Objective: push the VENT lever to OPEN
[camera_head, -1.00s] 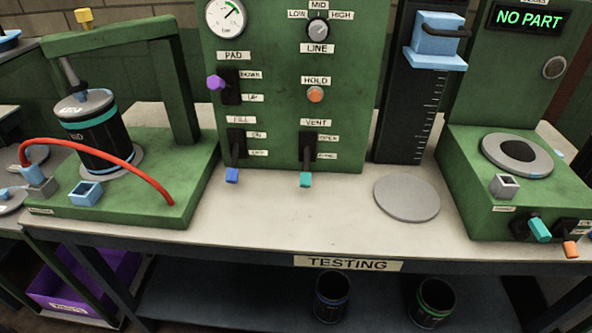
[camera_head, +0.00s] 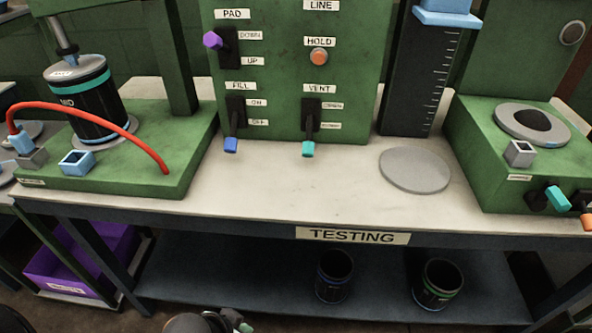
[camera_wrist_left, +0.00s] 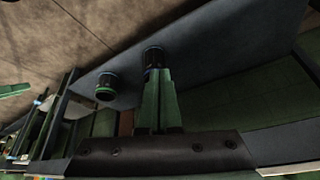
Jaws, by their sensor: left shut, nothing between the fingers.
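The VENT lever (camera_head: 308,149) has a teal tip and sits on a dark slotted plate in the green panel (camera_head: 270,100). It points down, at the lower label below OPEN. My left gripper (camera_head: 240,324) shows only in part at the bottom edge of the head view, below and in front of the table and well apart from the lever. In the left wrist view its green fingers (camera_wrist_left: 158,100) are together, with nothing between them. My right gripper is not in view.
The blue-tipped FILL lever (camera_head: 231,145) hangs left of VENT. The orange HOLD button (camera_head: 319,57) is above. A grey disc (camera_head: 415,170) lies to the right. The table front (camera_head: 270,205) below the panel is clear. Two dark cups (camera_head: 335,276) stand on the lower shelf.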

